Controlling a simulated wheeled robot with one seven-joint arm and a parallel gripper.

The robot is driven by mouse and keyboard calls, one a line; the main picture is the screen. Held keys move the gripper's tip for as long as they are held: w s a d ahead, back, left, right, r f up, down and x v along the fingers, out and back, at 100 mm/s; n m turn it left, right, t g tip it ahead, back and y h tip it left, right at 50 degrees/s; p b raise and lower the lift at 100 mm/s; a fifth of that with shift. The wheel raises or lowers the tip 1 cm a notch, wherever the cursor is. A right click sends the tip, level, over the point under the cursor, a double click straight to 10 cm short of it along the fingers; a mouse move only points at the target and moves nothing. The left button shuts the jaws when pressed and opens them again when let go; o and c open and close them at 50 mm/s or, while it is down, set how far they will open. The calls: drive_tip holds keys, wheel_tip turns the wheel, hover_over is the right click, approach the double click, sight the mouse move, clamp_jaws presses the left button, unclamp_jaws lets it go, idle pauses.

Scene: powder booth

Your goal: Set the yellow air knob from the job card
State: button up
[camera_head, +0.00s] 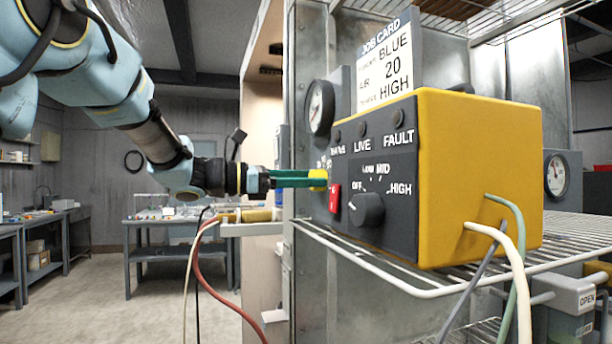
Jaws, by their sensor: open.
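The job card (385,62) stands above the yellow control box (480,170); it reads BLUE, 20 and HIGH, with AIR, partly legible, beside the 20. A small yellow piece, which looks like the air knob (319,179), shows at the left of the dark front panel, with small scale marks above it. My gripper (312,179) reaches in from the left with green fingers. Its fingertips are at the yellow knob and partly hide it. The jaws are open around or beside it; I cannot tell which. The knob's setting cannot be read. A round gauge (320,107) sits above it.
The panel also has a red switch (335,198) and a black knob (366,210) marked OFF, LOW, MID, HIGH, close to my fingers. The box stands on a wire shelf (400,280). Hoses (205,262) hang below my gripper. A workbench (175,225) stands behind.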

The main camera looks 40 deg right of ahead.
drive_tip(key=shift+f, duration=0.1)
clamp_jaws()
idle(0.6)
